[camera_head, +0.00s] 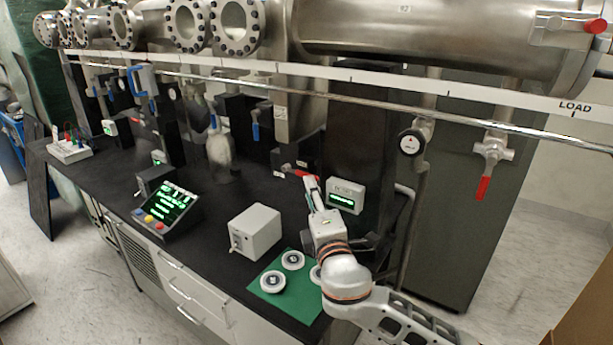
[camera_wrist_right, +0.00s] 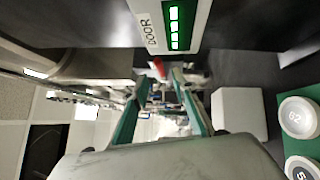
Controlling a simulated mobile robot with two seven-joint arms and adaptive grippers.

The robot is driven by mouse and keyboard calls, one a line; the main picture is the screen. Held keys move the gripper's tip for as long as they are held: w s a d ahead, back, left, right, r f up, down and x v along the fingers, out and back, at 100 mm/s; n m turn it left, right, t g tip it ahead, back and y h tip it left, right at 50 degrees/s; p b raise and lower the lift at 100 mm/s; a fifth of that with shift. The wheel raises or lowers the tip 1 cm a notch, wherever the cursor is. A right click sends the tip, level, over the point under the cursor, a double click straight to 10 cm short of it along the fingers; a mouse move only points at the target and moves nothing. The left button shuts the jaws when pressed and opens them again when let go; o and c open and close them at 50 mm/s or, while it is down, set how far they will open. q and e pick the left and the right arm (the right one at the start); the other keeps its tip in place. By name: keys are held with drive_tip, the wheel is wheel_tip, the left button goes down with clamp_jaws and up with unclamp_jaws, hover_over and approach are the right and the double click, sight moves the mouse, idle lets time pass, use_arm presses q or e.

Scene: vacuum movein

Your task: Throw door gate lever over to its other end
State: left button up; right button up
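The door gate lever has a red handle (camera_head: 303,174) and sits on a dark block at the back of the black bench, left of a grey display box (camera_head: 345,195). In the right wrist view that box (camera_wrist_right: 172,25) reads "DOOR" and has a lit green screen. My right gripper (camera_head: 309,183) is at the lever's right end. In the wrist view its two fingers (camera_wrist_right: 159,82) stand apart, with the red handle (camera_wrist_right: 158,66) showing in the gap near the tips. I cannot tell whether they touch it. My left gripper is not in view.
A grey box (camera_head: 255,231) and a green mat (camera_head: 270,303) with round white weights lie in front of the lever. A control console (camera_head: 170,210) stands further left. A metal rail (camera_head: 350,98) and large steel chamber run above. Another red-handled valve (camera_head: 484,187) hangs at right.

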sight(301, 172)
drive_tip(key=x, duration=0.6)
drive_tip(key=shift+w, duration=0.35)
clamp_jaws()
